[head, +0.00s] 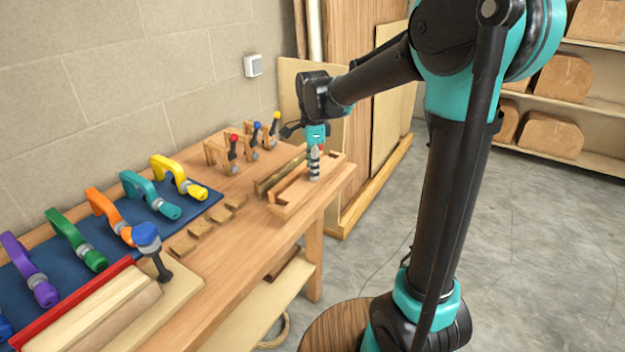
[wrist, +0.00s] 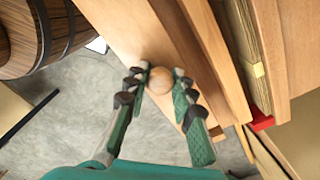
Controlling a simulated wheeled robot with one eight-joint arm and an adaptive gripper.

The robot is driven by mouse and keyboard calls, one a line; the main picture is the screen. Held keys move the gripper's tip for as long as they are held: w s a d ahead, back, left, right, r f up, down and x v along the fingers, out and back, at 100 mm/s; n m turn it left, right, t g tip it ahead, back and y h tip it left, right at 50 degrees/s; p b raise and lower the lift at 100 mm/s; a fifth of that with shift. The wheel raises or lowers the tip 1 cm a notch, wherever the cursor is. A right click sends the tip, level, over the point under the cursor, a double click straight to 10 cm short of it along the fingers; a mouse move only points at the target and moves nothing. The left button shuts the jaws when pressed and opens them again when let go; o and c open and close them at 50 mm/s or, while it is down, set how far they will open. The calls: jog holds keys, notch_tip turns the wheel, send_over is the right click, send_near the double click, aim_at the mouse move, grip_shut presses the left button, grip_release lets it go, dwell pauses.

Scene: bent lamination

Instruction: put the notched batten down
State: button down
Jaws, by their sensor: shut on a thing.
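My gripper (head: 315,168) is at the far right end of the bench, pointing down with its fingers closed over a long pale wooden piece with raised ends (head: 281,207), which I take for the notched batten. In the wrist view my gripper (wrist: 160,88) has its two green-padded fingers on either side of a round wooden knob (wrist: 160,79). A long pale bar (wrist: 126,40) runs diagonally beneath the knob. Whether the batten touches the bench (head: 240,250) or hangs just above it I cannot tell. Its notches are not clear.
A darker strip (head: 277,174) lies behind the batten. Several small wooden blocks (head: 201,228) lie in a row to the left. Coloured clamps rest on a blue mat (head: 213,202). Small toggle clamps (head: 232,155) stand at the back. A barrel (wrist: 30,40) stands on the floor.

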jog(key=shift+f, duration=1.85)
jog(key=shift+f, duration=0.1)
jog(key=c, duration=1.3)
grip_release()
notch_tip(320, 180, up, 12)
jog(key=shift+f, duration=0.1)
jog(key=shift+s+d, duration=0.1)
jog(key=shift+d, duration=0.15)
jog(key=s+d+f+n+t, duration=0.1)
jog(key=s+d+f+n, duration=0.4)
jog(key=s+f, duration=0.1)
jog(key=s+d+f+n+t, duration=0.1)
jog(key=s+d+f+n, duration=0.4)
jog(key=s+f, duration=0.1)
jog(key=s+d+f+n+t, duration=0.2)
jog(key=s+d+f+n, duration=0.3)
jog(key=f, duration=0.3)
jog(key=shift+s+d+f+n, duration=0.1)
jog(key=shift+s+d+n, duration=0.4)
jog(key=shift+s, duration=0.4)
